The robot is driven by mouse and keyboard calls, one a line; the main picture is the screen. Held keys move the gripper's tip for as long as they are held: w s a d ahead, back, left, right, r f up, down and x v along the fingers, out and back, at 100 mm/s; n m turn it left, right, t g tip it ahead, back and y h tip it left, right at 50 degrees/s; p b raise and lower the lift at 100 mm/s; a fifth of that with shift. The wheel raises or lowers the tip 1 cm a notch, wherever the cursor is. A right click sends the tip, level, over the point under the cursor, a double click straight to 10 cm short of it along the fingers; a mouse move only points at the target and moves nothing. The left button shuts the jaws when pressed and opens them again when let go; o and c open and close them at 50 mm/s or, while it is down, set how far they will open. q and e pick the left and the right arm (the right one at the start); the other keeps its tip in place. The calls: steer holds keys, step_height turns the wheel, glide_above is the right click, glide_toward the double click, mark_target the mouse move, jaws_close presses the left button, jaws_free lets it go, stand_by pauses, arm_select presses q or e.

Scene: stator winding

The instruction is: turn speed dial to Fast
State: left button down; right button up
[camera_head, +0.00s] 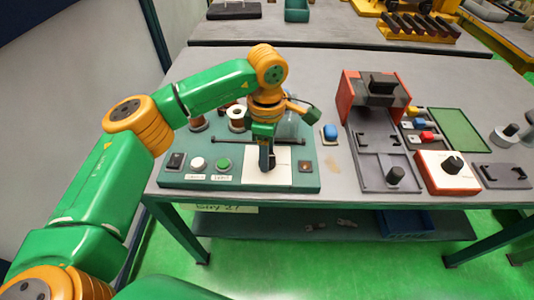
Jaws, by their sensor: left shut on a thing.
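My left gripper (267,165) comes down from above onto the white plate (282,178) at the front of the green control panel (235,183). It is shut on the speed dial, which is mostly hidden under the dark fingers. The dial's pointer and the lettering on the plate are too small or covered to read. My right gripper is not in view.
Left of the plate are a black switch (176,160), a white button (197,163) and a green button (223,165). Wire spools (237,119) stand behind. To the right are a blue-topped part (330,132), a red-and-grey fixture (370,95) and a red box with a black knob (447,172).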

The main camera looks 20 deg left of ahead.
arm_select(q)
steer(key=shift+m, duration=0.4)
steer(key=shift+c, duration=1.7)
jaws_free()
step_height(320, 180, up, 7)
steer(key=shift+r+b, duration=0.1)
steer(key=shift+b, duration=0.35)
